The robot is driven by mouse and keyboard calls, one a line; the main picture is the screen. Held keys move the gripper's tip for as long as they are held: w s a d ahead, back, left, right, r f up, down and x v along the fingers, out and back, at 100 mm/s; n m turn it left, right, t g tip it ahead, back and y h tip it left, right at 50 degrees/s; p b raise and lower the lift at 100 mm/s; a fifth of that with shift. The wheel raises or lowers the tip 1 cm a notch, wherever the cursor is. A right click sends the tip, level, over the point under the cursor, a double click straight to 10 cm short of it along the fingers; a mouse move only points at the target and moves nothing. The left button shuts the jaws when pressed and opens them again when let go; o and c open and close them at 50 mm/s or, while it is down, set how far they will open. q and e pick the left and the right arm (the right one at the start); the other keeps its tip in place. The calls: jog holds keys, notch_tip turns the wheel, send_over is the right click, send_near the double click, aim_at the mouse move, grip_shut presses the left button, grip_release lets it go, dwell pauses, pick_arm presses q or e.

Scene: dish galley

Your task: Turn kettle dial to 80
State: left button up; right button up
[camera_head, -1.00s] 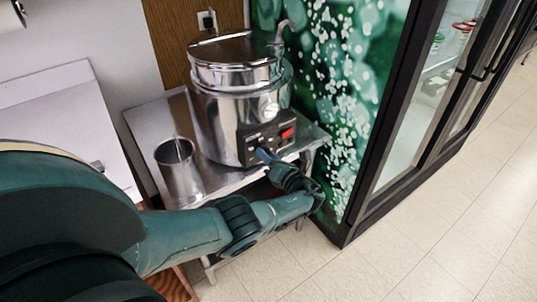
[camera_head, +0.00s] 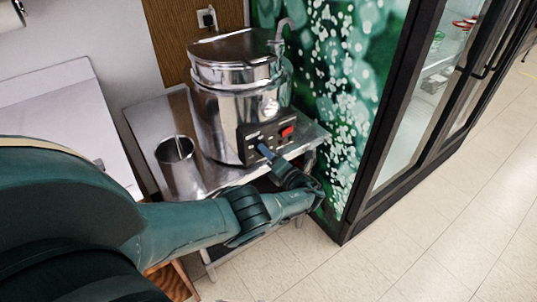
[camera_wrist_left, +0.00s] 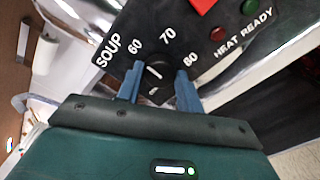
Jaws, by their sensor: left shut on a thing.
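The kettle (camera_head: 222,118) is a large shiny metal urn with a lid, standing on a metal table. Its black control panel (camera_head: 284,143) faces my left arm. In the left wrist view the black dial (camera_wrist_left: 156,73) sits below the labels SOUP, 60, 70 and 80. A white mark shows on the dial, but I cannot tell exactly which label it points to. My left gripper (camera_head: 265,151) reaches up to the panel. Its blue fingers are shut on the dial, one on each side. My right gripper is not in view.
A metal cup (camera_head: 181,170) with something thin in it stands left of the kettle on the metal table (camera_head: 150,115). A red switch (camera_head: 287,131) is above and right of the dial. A glass-door cabinet (camera_head: 420,110) stands on the right. The floor in front is clear.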

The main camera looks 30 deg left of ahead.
pick_arm(q)
jog(key=o, duration=1)
jog(key=p+v, duration=0.1)
jog(key=v, duration=1.2)
jog(key=shift+p, duration=0.4)
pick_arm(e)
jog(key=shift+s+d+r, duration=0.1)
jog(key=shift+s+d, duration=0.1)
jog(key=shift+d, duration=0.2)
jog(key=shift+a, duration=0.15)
